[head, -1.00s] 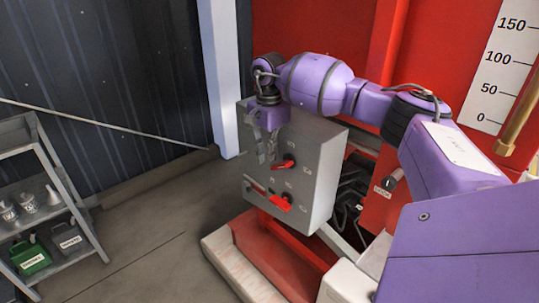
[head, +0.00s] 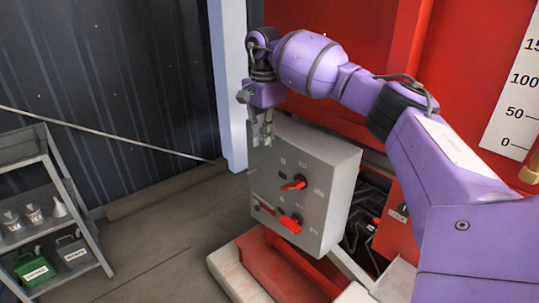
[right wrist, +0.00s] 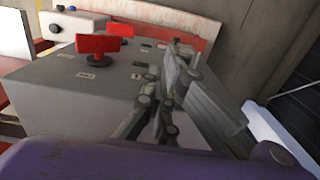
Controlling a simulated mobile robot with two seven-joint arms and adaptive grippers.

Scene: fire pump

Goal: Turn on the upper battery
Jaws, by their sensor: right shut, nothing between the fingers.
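A grey control box (head: 333,185) stands on a red frame. Its front face carries an upper red switch handle (head: 293,184) and a lower red switch handle (head: 291,222), with a smaller red-marked switch (head: 264,208) to the left of the lower one. My right gripper (head: 261,140) is shut and empty, pointing down at the box's upper left corner, above and left of the upper handle and apart from it. The right wrist view shows the shut fingers (right wrist: 160,115) beside the box face, with a red handle (right wrist: 98,48) to their left. My left gripper is not in view.
A grey shelf (head: 48,160) with funnels, a green can (head: 33,270) and a grey can (head: 73,249) stands at the left. A pale post (head: 229,90) rises behind the box. The red base has a pale edge (head: 234,275). Floor between shelf and box is clear.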

